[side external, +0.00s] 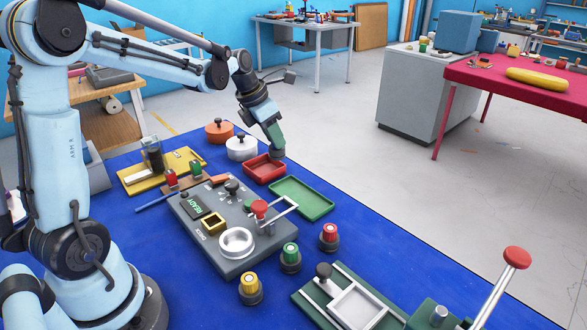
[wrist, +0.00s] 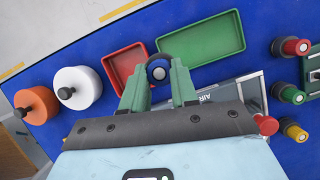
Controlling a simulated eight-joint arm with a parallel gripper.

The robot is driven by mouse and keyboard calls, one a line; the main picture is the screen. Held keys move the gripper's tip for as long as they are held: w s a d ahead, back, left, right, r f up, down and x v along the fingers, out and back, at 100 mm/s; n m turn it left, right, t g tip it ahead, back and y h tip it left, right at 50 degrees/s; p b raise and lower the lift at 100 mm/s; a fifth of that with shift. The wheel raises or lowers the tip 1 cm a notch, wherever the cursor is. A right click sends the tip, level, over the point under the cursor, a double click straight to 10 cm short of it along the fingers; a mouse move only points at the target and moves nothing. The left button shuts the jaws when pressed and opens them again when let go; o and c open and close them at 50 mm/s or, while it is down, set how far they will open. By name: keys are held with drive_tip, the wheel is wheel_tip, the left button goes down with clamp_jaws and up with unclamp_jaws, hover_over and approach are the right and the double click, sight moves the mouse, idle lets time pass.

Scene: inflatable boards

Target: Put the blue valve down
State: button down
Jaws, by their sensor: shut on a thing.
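My gripper (wrist: 159,76) has green fingers and is shut on the blue valve (wrist: 157,70), a round dark-blue piece with a light centre. In the wrist view the valve overlaps the gap between the red tray (wrist: 116,64) and the green tray (wrist: 222,40). In the side view my gripper (side external: 279,155) points down at the far right edge of the red tray (side external: 257,175). The valve is hidden or too small to make out there. I cannot tell its height above the blue table.
A yellow valve (side external: 250,287), green valve (side external: 290,256) and red valve (side external: 329,236) stand at the front. The grey console (side external: 228,262) is left of them. A white pot (side external: 241,148) and orange pot (side external: 218,131) stand behind the red tray. The green tray (side external: 303,197) is empty.

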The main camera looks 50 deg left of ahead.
drive_tip(key=shift+w+a+f, duration=0.2)
drive_tip(key=shift+a+f, duration=1.6)
drive_tip(key=shift+f, duration=0.3)
drive_tip(key=shift+w+a+f, duration=0.15)
drive_tip(key=shift+a+f, duration=1.65)
drive_tip(key=shift+f, duration=0.25)
drive_tip(key=c, duration=0.9)
unclamp_jaws()
drive_tip(key=shift+f, duration=0.15)
drive_tip(key=shift+o, duration=0.2)
